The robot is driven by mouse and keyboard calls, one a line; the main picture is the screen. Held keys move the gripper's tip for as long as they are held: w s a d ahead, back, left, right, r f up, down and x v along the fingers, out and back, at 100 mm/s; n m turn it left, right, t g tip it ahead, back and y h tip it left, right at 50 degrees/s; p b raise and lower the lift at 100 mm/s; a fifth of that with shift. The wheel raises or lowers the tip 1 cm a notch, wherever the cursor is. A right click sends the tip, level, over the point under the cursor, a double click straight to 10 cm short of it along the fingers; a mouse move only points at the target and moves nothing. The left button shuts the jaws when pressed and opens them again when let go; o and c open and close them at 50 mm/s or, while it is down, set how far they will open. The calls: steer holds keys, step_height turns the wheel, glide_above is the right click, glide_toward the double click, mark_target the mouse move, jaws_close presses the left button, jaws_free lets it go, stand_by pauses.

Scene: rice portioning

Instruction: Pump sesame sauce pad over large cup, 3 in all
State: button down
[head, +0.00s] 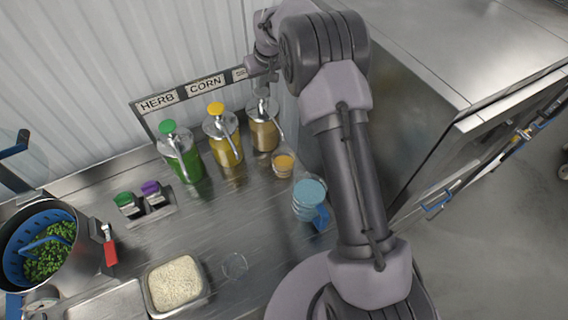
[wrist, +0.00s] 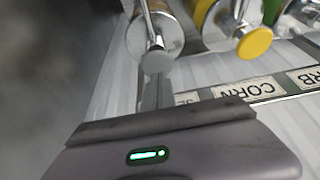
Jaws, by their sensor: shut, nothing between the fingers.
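The sesame pump bottle (head: 264,134) is the tan one, rightmost of three, with a metal pump and a pale grey pad (wrist: 157,61). Its label is mostly hidden. My gripper (head: 258,70) is shut and empty, close above the pad in the head view; I cannot tell whether it touches.
A yellow-topped corn pump (head: 227,145) and a green-topped herb pump (head: 182,160) stand to the left. A rice tub (head: 151,302), a clear cup (head: 234,265) and a pot of greens (head: 88,255) are nearer the front.

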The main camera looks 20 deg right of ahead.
stand_by(0.4)
step_height(320, 180, up, 6)
steer(key=p, duration=0.3)
steer(key=shift+p, duration=0.35)
